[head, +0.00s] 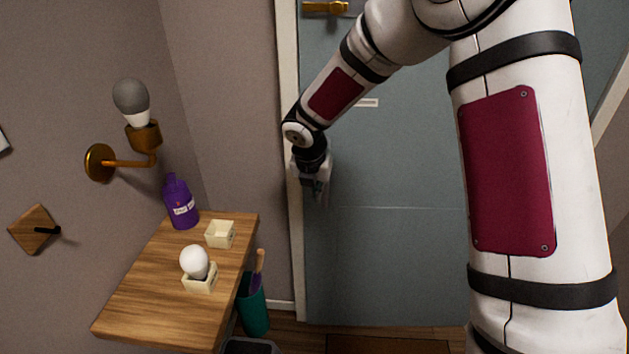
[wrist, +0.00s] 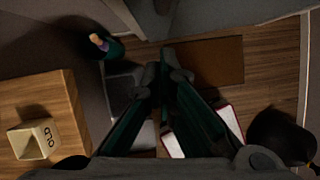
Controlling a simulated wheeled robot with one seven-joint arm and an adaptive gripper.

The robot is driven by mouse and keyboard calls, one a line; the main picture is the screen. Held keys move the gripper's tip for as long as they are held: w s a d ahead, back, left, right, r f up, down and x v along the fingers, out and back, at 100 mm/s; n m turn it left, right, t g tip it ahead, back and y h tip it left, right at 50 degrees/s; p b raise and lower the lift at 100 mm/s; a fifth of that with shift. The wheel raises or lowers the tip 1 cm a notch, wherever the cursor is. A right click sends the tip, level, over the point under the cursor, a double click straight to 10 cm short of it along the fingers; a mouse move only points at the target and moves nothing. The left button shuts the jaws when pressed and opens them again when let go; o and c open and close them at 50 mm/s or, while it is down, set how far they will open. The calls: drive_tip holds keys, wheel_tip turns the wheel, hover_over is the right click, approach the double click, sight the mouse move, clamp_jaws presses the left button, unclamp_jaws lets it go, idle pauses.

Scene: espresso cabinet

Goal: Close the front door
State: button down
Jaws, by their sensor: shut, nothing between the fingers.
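The blue-grey front door (head: 390,250) fills the middle of the head view, its left edge beside a pale frame (head: 291,240). A brass handle (head: 325,8) shows at the top, partly cut off by the picture edge. My gripper (head: 316,190) is shut and empty, pointing down at the door's left edge, well below the handle. I cannot tell whether it touches the door. In the wrist view its fingertips (wrist: 164,75) are together above the floor, near the door's lower edge (wrist: 225,14). I cannot tell whether the door sits flush in its frame. My arm hides its upper right part.
A wooden shelf (head: 140,285) at left holds a purple bottle (head: 181,205), a cream box (head: 220,235) and a bulb (head: 194,262) in another box. A wall lamp (head: 131,105) sticks out. A brown mat (wrist: 213,62) lies by the door.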

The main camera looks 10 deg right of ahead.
drive_tip(key=w+d+f, duration=0.2)
drive_tip(key=w+f, duration=0.1)
drive_tip(key=w, duration=0.1)
drive_tip(key=shift+w+d+f, duration=0.15)
drive_tip(key=shift+w+d, duration=0.05)
drive_tip(key=shift+w, duration=0.15)
